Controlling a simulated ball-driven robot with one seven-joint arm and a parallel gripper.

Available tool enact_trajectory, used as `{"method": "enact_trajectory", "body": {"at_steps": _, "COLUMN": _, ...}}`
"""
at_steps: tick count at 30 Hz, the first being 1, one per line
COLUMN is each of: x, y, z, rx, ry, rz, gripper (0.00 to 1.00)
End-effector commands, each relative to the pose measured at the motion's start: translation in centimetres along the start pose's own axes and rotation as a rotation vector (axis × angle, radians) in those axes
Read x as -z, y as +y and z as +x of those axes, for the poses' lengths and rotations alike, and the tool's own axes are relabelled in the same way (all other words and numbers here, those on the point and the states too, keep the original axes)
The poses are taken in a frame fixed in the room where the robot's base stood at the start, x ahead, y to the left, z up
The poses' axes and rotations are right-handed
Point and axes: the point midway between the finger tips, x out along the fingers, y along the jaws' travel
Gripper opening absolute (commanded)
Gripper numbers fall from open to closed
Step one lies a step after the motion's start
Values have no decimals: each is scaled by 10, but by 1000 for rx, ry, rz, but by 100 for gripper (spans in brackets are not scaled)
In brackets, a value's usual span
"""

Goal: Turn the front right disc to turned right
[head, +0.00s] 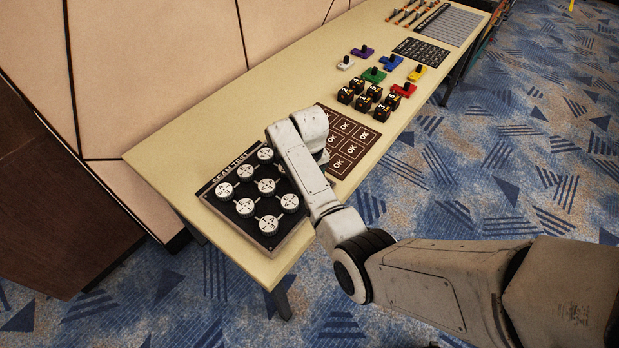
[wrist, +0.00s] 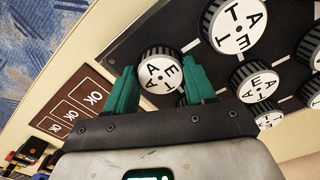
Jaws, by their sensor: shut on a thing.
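The disc at the right front corner is hidden behind my arm in the head view. In the wrist view, this disc (wrist: 160,76) has a white face with black letters and a ridged dark rim. My gripper (wrist: 159,72) has its green fingers on both sides of that disc, shut on it. The lower part of the disc's rim is close to the gripper body. The fingertips are hidden in the head view.
Brown OK cards (head: 362,134) lie just right of the board. Dark cubes (head: 363,103) and coloured knobbed pieces (head: 390,62) stand further along the table (head: 190,145). Other discs (wrist: 235,28) sit close beside the held one. A panelled wall runs behind.

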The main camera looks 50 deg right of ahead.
Motion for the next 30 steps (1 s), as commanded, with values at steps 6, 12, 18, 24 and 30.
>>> {"method": "enact_trajectory", "body": {"at_steps": 6, "x": 0, "y": 0, "z": -2, "rx": 1, "ry": 0, "rz": -57, "gripper": 24}}
{"method": "enact_trajectory", "body": {"at_steps": 12, "x": 0, "y": 1, "z": -3, "rx": 0, "ry": 0, "rz": -187, "gripper": 24}}
{"method": "enact_trajectory", "body": {"at_steps": 18, "x": 0, "y": 1, "z": -3, "rx": 1, "ry": 0, "rz": -369, "gripper": 24}}
{"method": "enact_trajectory", "body": {"at_steps": 24, "x": 1, "y": 2, "z": -3, "rx": 0, "ry": 0, "rz": -560, "gripper": 24}}
{"method": "enact_trajectory", "body": {"at_steps": 30, "x": 1, "y": 2, "z": -2, "rx": 0, "ry": 1, "rz": -750, "gripper": 24}}
